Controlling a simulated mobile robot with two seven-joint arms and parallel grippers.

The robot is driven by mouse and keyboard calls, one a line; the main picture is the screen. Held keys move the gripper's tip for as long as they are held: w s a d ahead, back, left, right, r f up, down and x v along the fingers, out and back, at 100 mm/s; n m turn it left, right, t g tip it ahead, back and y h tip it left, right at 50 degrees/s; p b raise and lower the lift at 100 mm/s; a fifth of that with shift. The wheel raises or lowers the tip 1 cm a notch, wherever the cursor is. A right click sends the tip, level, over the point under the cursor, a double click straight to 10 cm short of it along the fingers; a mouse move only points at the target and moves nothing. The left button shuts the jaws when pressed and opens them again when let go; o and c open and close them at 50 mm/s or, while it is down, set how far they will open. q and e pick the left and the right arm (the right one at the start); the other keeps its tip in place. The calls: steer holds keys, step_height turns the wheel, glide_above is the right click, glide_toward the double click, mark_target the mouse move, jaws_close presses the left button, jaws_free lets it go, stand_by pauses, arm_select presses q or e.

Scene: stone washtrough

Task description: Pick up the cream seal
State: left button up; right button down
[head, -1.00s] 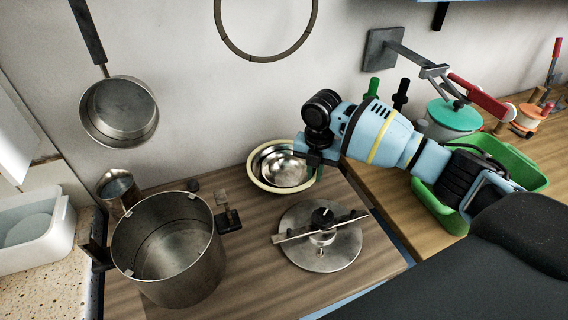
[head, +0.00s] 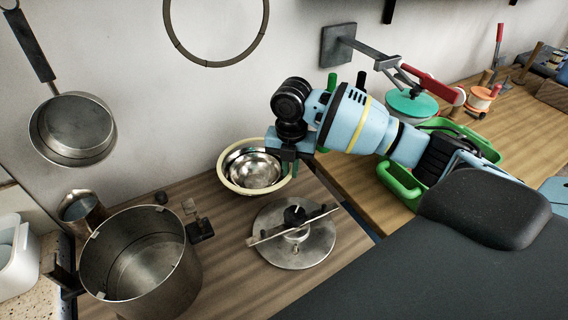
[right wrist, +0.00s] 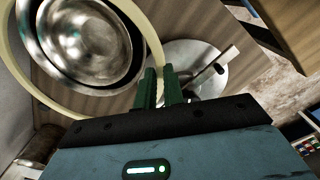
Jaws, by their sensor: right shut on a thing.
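The cream seal (head: 224,182) is a thin pale ring. In the head view it shows around the shiny metal bowl (head: 254,170). In the right wrist view the seal (right wrist: 150,48) runs from the left, round the bowl (right wrist: 88,40), to my green fingers. My right gripper (head: 292,168) is at the ring's right side, shut on it. Its fingers also show in the right wrist view (right wrist: 160,88). I cannot tell how far the ring stands above the bowl or counter. My left gripper is not in view.
A round metal lid (head: 294,250) with a crossbar lies in front of the bowl. A large open pot (head: 185,275) stands at the left. A green tray (head: 400,185) lies under my right arm. A saucepan (head: 72,130) and a dark ring (head: 216,64) hang on the wall.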

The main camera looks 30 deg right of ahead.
steer(key=s+r, duration=0.1)
steer(key=s, duration=1.1)
steer(key=shift+s+p, duration=0.3)
steer(key=shift+p, duration=0.05)
steer(key=shift+r, duration=0.15)
